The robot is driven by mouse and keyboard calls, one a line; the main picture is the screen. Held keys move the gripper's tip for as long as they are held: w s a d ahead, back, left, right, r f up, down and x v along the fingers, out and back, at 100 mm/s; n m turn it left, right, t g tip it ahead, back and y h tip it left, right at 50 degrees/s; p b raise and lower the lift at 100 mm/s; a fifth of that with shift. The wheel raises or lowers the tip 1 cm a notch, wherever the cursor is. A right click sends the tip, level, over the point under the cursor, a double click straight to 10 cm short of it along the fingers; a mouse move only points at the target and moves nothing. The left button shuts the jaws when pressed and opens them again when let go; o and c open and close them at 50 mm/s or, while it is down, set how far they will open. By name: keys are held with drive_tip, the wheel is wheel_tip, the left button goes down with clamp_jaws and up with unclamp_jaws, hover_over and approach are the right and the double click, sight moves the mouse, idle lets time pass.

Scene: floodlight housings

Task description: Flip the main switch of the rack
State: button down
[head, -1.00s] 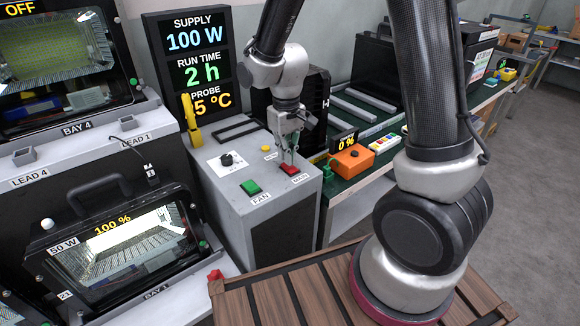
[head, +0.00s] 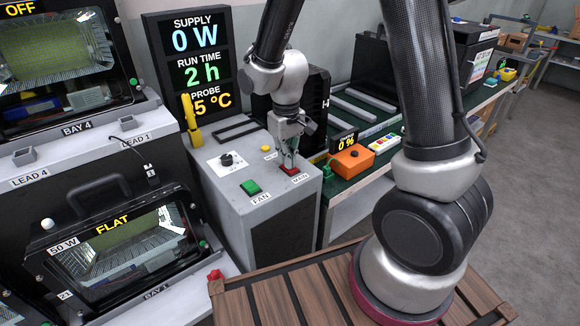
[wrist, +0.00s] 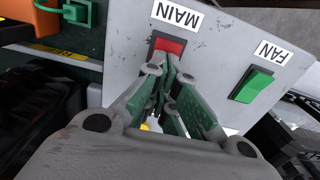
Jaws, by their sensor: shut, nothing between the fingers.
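The red main switch (head: 291,172) sits on the sloped top of the grey rack console (head: 222,171), by the label MAIN. My gripper (head: 290,166) is shut and empty, with its fingertips down at the switch; it partly hides the switch in the head view. In the wrist view the red switch (wrist: 169,46) shows just beyond the fingertips (wrist: 170,62), which seem to touch or nearly touch its near edge. The display (head: 194,70) reads SUPPLY 0 W, RUN TIME 2 h, and a partly covered PROBE value ending in 5 °C.
The green FAN switch (head: 251,187) is left of the main switch, with a black knob (head: 226,159) and a yellow button (head: 266,149) behind. A yellow clip-like tool (head: 190,120) stands at the console's left edge. An orange box (head: 352,158) is on the green bench to the right.

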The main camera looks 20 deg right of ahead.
drive_tip(key=shift+r, duration=3.45)
